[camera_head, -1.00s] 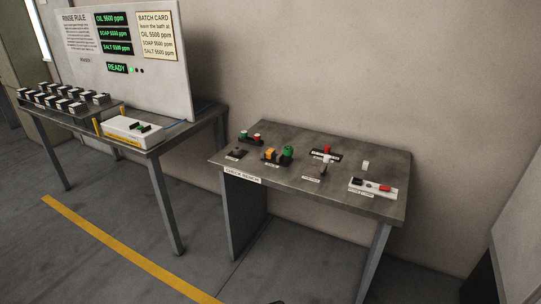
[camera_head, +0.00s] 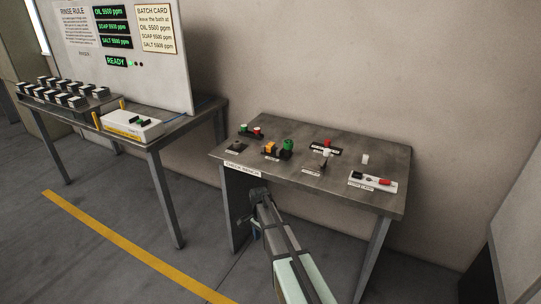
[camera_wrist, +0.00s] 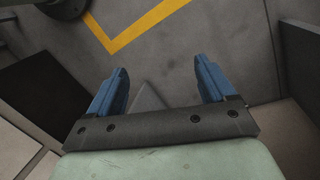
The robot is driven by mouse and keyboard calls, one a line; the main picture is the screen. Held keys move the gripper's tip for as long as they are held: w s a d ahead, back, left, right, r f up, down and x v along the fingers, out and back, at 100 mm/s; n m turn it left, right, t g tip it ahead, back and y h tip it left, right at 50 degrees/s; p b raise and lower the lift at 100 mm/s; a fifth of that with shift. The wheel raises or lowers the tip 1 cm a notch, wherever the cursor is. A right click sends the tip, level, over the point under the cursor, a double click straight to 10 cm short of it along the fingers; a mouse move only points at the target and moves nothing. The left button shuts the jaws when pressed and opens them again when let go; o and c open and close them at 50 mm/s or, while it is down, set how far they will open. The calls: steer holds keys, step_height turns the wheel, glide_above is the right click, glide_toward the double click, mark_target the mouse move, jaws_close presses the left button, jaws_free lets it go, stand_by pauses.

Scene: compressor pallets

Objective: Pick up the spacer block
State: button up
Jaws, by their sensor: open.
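The block is not in the wrist view.
The bench also holds a white fixture (camera_head: 373,182), an orange and green fixture (camera_head: 277,150), a red and green fixture (camera_head: 250,131) and a dark fixture with a red part (camera_head: 326,146). Another table (camera_head: 150,140) stands at the left. A wall is close behind.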

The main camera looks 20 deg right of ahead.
steer(key=w+d+r+m+t, duration=0.1)
steer(key=w+d+r+m, duration=0.15)
steer(key=w+r, duration=0.75)
steer(key=w+d+r+m+t, duration=0.15)
steer(key=w+r+m, duration=0.25)
steer(key=w+r, duration=0.65)
steer(key=m, duration=0.7)
glide_toward(271, 144)
step_height(271, 144, down, 5)
steer(key=shift+s+a+f, duration=0.1)
steer(key=shift+a+f, duration=0.05)
steer(key=shift+f, duration=2.4)
steer(key=c, duration=1.1)
steer(key=shift+r, duration=0.1)
